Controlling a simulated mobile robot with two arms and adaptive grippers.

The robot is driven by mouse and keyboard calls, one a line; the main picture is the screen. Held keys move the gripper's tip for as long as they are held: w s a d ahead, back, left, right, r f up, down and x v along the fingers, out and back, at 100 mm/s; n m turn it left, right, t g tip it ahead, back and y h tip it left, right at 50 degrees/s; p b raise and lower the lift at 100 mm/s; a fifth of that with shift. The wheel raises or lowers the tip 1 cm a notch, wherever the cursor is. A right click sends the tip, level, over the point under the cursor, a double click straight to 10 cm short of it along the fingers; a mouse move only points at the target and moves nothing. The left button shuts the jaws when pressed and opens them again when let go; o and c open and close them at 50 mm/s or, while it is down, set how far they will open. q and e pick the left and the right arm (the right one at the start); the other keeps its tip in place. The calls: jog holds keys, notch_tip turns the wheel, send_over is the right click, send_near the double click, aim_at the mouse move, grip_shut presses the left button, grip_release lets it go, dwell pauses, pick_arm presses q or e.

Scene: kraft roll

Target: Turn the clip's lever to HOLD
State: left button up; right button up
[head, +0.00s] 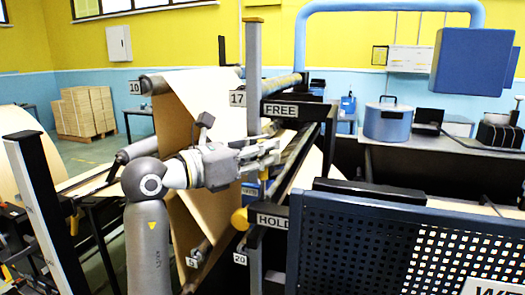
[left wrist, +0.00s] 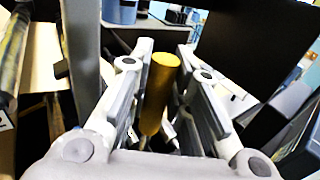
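The clip shows on the dark frame, with a FREE label (head: 281,110) at the top and a HOLD label (head: 272,220) lower down. A yellow rounded knob (head: 240,219), which looks like the lever's end, is just left of HOLD. My left gripper (head: 274,150) is between the two labels, above that knob in the head view. In the left wrist view, a yellow cylinder (left wrist: 160,92) appears between the open fingers, with narrow gaps on both sides. I cannot tell whether it is inside the fingers or beyond them. My right gripper is not in view.
A brown paper web (head: 208,100) hangs behind my left arm. A grey upright post (head: 254,75) stands close to the gripper. A dark perforated panel (head: 400,245) fills the lower right. A blue pot (head: 388,122) stands on a bench behind.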

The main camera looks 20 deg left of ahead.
pick_arm(q)
grip_shut()
jog(key=shift+a, duration=0.15)
jog(key=a+f+n+t+y+b, duration=0.3)
jog(key=a+f+n+t, duration=0.5)
jog(key=n, duration=0.9)
jog(key=a+y, duration=0.1)
jog(key=a, duration=0.2)
jog(key=shift+w+n+t+y, duration=0.2)
jog(key=shift+n+t+y, duration=0.1)
jog(key=shift+t+y, duration=0.1)
jog(key=shift+d, duration=0.1)
jog(key=o, duration=0.7)
grip_release()
